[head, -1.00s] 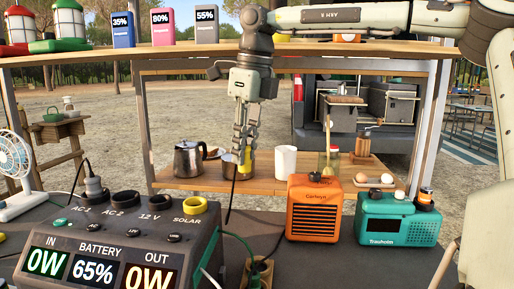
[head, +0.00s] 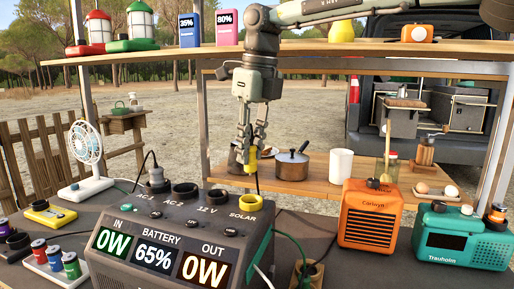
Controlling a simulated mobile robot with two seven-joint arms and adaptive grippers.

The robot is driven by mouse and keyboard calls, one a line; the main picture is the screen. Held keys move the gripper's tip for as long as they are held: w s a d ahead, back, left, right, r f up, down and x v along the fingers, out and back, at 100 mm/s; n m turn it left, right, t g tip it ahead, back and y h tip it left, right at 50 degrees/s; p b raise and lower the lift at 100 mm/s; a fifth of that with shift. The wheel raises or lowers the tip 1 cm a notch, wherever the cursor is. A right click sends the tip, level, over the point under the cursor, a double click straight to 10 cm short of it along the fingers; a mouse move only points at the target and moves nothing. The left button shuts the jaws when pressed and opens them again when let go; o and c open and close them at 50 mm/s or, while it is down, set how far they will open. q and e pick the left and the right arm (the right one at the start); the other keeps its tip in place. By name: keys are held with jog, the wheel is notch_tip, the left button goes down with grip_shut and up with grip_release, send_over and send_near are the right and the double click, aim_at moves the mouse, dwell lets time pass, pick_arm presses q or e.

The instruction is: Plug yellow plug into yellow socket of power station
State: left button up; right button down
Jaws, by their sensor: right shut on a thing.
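The power station (head: 190,232) stands on the dark table, with displays reading 0W, 65% and 0W. Its yellow socket (head: 249,203), labelled SOLAR, is at the right end of its top row and looks empty. My right gripper (head: 252,150) points down, shut on the yellow plug (head: 252,161). The plug's dark cable hangs below it. In the picture the plug is almost straight above the yellow socket, with a visible gap. How far behind the socket it is, I cannot tell. My left gripper is not in view.
A grey plug (head: 157,178) sits in the AC 1 socket. A white fan (head: 88,160) is at left. A wooden shelf (head: 300,48) runs above, behind the table.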

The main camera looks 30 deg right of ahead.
aim_at(252, 172)
jog(key=shift+f, duration=0.15)
jog(key=shift+f+b, duration=1.45)
jog(key=shift+f, duration=0.6)
jog(key=shift+f, duration=0.15)
jog(key=shift+f+b, duration=0.85)
jog(key=shift+f, duration=0.45)
jog(key=shift+f, duration=0.15)
jog(key=c, duration=1.3)
grip_release()
jog(key=shift+o, duration=0.2)
